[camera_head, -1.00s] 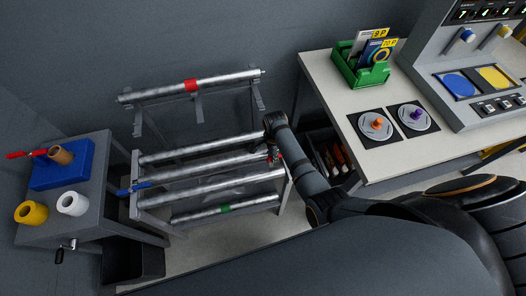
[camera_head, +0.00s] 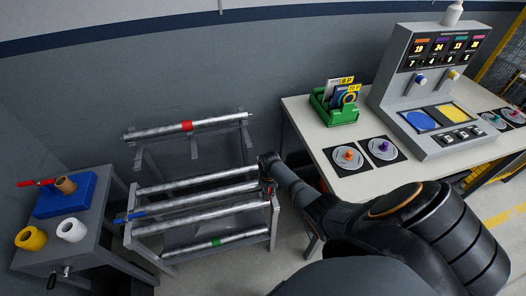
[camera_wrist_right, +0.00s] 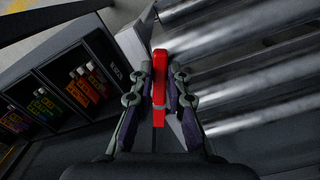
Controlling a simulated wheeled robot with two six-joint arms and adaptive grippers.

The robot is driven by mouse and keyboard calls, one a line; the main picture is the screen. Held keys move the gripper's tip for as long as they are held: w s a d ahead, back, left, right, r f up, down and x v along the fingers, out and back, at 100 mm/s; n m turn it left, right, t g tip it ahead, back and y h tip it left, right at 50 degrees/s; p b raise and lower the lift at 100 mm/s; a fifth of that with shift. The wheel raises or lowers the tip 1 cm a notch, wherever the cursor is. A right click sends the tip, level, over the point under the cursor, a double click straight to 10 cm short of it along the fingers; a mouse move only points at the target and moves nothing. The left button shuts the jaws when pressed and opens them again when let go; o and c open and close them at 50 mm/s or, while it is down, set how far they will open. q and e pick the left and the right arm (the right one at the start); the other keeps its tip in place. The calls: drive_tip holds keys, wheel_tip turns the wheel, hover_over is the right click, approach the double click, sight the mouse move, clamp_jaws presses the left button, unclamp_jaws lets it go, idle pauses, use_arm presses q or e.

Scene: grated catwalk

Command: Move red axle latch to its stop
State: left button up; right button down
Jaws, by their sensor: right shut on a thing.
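The red axle latch (camera_wrist_right: 159,68) is a short red bar, upright in the right wrist view at the end of the roller rack. My right gripper (camera_wrist_right: 160,92) is shut on it, with a finger on each side. In the head view, my right gripper (camera_head: 269,186) is at the right end of the rack (camera_head: 275,222), and its arm hides most of the latch. The rack holds several metal axles (camera_head: 200,201), one with a green band (camera_head: 217,243). A blue latch (camera_head: 130,217) is at the rack's left end. My left gripper is not in view.
A rear stand carries an axle with a red band (camera_head: 187,126). At left, a grey table (camera_head: 92,225) holds a blue block (camera_head: 64,196) and rings. At right, a white table (camera_head: 310,128) carries a green bin (camera_head: 335,112) and a control console (camera_head: 395,85).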

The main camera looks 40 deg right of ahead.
drive_tip(key=shift+s+d+r+n+p, duration=0.1)
drive_tip(key=shift+s+d+n+p, duration=0.25)
drive_tip(key=shift+n, duration=0.55)
drive_tip(key=shift+d+n, duration=0.2)
drive_tip(key=shift+n, duration=0.2)
drive_tip(key=shift+s+d+n, duration=0.3)
drive_tip(key=shift+d+n, duration=0.15)
drive_tip(key=shift+n, duration=0.55)
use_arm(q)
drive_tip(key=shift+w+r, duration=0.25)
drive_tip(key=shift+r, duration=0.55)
use_arm(e)
drive_tip(key=shift+d, duration=0.1)
drive_tip(key=shift+n, duration=0.3)
drive_tip(key=c, duration=1.3)
unclamp_jaws()
